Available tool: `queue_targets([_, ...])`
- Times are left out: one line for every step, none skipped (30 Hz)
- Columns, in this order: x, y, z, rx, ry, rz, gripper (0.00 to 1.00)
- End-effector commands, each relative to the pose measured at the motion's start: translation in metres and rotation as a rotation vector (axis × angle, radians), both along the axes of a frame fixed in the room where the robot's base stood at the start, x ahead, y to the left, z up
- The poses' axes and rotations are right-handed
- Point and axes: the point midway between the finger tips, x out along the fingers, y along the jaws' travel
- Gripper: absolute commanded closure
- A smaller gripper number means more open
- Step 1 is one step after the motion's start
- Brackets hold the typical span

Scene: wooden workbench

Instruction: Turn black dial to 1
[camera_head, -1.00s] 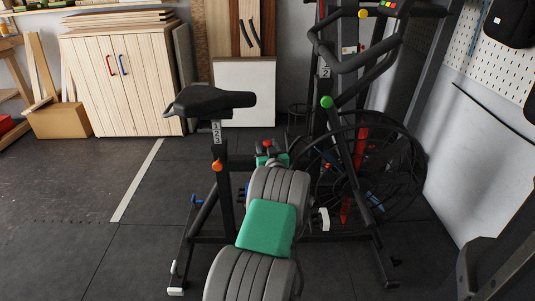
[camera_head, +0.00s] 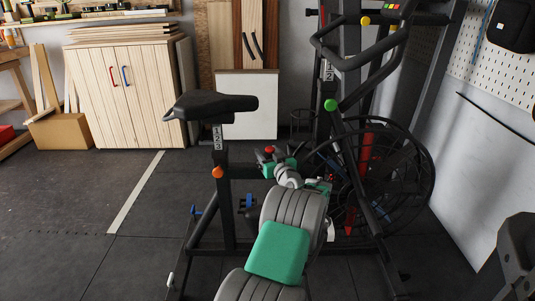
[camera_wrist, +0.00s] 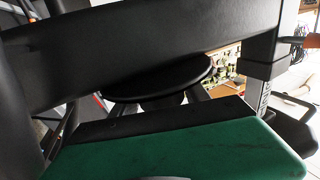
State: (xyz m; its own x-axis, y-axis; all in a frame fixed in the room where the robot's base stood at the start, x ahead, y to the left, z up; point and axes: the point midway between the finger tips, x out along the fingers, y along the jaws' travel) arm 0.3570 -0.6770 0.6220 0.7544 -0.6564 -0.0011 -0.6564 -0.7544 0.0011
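An exercise bike stands in the middle of the head view, with a black saddle (camera_head: 212,106), an orange knob (camera_head: 217,172) on the seat post, a green knob (camera_head: 330,105) and a yellow knob (camera_head: 365,20). I cannot make out a numbered black dial for certain. In the wrist view a flat black disc (camera_wrist: 160,80) sits below a thick black bar (camera_wrist: 150,40); no digit shows on it. My arm reaches forward to the bike's middle. My gripper's fingers are not clearly seen; a green block with a black edge fills the bottom of the wrist view, just below the disc.
The bike's fan wheel (camera_head: 400,180) is right of my arm. A wooden cabinet (camera_head: 125,90) stands at the back left, and a pegboard (camera_head: 490,60) hangs on the right wall. The dark floor (camera_head: 70,200) at left is clear. The bike's frame closely surrounds my arm's end.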

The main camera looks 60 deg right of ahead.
Motion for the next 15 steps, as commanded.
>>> queue_targets([0.0001, 0.0002, 0.0000, 0.000, 0.000, 0.000, 0.41])
queue_targets([0.0001, 0.0002, 0.0000, 0.001, -0.001, 0.000, 0.39])
queue_targets([0.0003, 0.0003, 0.0001, 0.001, -0.001, 0.001, 0.36])
queue_targets([0.0003, 0.0003, 0.0001, 0.000, -0.001, 0.001, 0.33])
queue_targets([0.0003, 0.0004, 0.0001, 0.000, -0.001, 0.001, 0.32])
queue_targets([0.0005, 0.0004, 0.0001, 0.000, -0.001, 0.001, 0.32])
queue_targets([0.0005, 0.0005, 0.0001, 0.000, -0.001, 0.001, 0.32])
queue_targets([0.0005, 0.0005, 0.0001, 0.000, -0.001, 0.001, 0.32])
queue_targets([0.0005, 0.0005, 0.0002, 0.000, -0.001, 0.001, 0.32])
queue_targets([0.0006, 0.0005, 0.0002, 0.000, -0.001, 0.001, 0.32])
queue_targets([0.0004, 0.0007, 0.0002, 0.000, -0.001, 0.001, 0.32])
queue_targets([-0.0004, 0.0013, 0.0005, 0.001, -0.002, 0.001, 0.32])
queue_targets([-0.0020, 0.0024, 0.0007, 0.002, -0.001, 0.001, 0.32])
queue_targets([-0.0045, 0.0042, 0.0009, 0.002, -0.002, 0.001, 0.32])
queue_targets([-0.0092, 0.0071, 0.0021, 0.002, -0.001, -0.001, 0.32])
